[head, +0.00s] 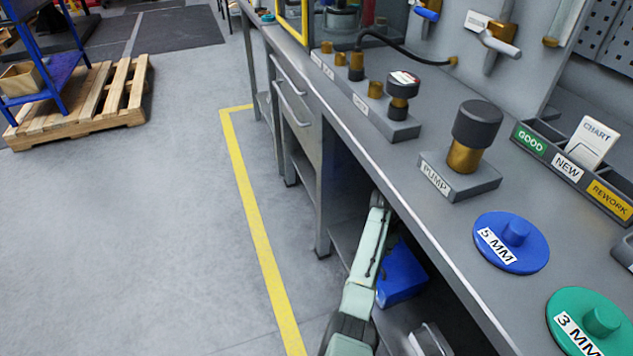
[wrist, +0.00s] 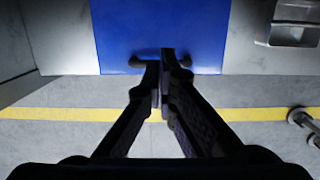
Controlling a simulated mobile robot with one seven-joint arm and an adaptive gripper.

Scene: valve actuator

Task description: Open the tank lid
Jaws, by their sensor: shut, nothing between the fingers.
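I cannot pick out a tank lid for certain in either view. A partly cut-off vessel (head: 342,18) stands behind the yellow frame at the top of the head view; I cannot tell whether it is the tank. My gripper (wrist: 166,58) is shut and empty in the wrist view, its fingertips in front of the lower edge of a blue box-like thing (wrist: 160,25). I cannot tell whether they touch it. In the head view my arm is low beside the bench front, near a blue box (head: 402,275) under the bench; my fingers do not show clearly there.
The grey bench top (head: 400,165) carries a pump (head: 470,150), a blue 5 MM disc (head: 511,243), a green 3 MM disc (head: 588,325) and a labelled tray (head: 560,170). A drawer handle (head: 290,100) sticks out. The floor (head: 150,240) at left is clear up to a pallet (head: 95,105).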

